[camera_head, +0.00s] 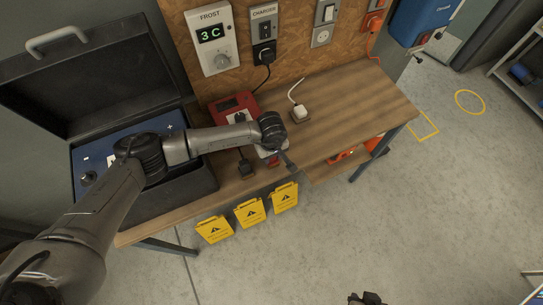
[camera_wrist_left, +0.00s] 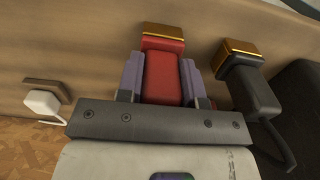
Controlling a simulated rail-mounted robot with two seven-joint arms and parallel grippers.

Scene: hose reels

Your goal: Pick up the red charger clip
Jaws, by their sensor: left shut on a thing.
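The red charger clip (camera_wrist_left: 163,82), with a gold-coloured jaw end, sits between the two purple finger pads of my left gripper (camera_wrist_left: 162,70) in the left wrist view. The pads lie along both its sides, and the gripper is shut on it. In the head view my left gripper (camera_head: 274,157) is at the front edge of the bench, and the clip is mostly hidden there. A black clip (camera_wrist_left: 248,85) with a gold end and a cable is just right of it in the wrist view. A dark part at the bottom of the head view appears to be my right gripper (camera_head: 367,299); its fingers are unclear.
A red charger box (camera_head: 232,106) stands behind my left wrist on the wooden bench (camera_head: 360,95). A white plug (camera_head: 299,113) is to its right. An open black case (camera_head: 195,192) is at left. Yellow warning tags (camera_head: 250,212) hang at the front edge. The bench's right part is clear.

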